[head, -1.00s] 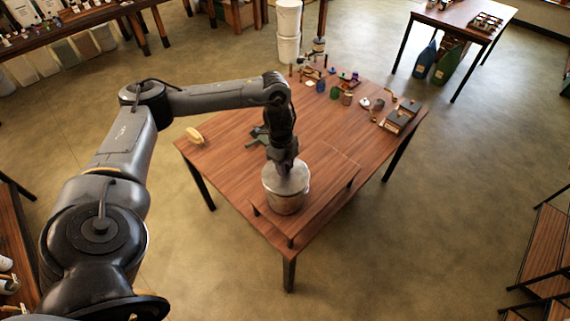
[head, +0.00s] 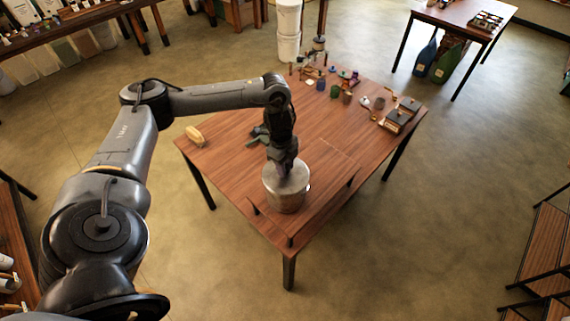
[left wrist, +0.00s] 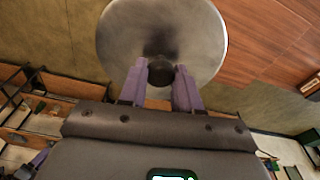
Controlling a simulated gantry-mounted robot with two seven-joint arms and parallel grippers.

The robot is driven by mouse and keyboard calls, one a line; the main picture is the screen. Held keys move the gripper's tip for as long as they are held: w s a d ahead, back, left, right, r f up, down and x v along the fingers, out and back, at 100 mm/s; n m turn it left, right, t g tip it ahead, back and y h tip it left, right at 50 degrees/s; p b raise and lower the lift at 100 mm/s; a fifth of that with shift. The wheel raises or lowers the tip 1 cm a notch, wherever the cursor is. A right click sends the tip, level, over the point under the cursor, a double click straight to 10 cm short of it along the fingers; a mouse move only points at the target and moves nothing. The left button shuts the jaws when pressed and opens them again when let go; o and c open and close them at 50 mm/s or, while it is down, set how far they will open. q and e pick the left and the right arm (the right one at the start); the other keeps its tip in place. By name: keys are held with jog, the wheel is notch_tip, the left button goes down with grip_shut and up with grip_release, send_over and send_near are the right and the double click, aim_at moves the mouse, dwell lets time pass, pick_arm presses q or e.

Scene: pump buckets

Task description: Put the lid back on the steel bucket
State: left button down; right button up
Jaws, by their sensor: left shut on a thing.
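The steel bucket (head: 286,201) stands upright on a low wooden stand near the front corner of the wooden table. My left gripper (head: 284,172) is directly above it, pointing down. In the left wrist view the gripper (left wrist: 161,78) is shut on the dark round knob (left wrist: 161,69) of the steel lid (left wrist: 162,25). In the head view the lid (head: 298,179) is at the bucket's top; whether it is fully seated I cannot tell. The lid hides the bucket in the left wrist view. My right gripper is not in view.
A brush with a pale head (head: 195,135) lies at the table's left corner. A dark grey-green tool (head: 257,138) lies behind the arm. Several small jars and boxes (head: 348,92) crowd the table's far side. The table's middle right is clear.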

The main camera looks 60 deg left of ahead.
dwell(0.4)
pick_arm(q)
jog(key=shift+c, duration=1.1)
grip_release()
jog(key=shift+f, duration=0.1)
notch_tip(320, 180, up, 5)
jog(key=p, duration=0.5)
jog(key=shift+r, duration=1.05)
grip_shut()
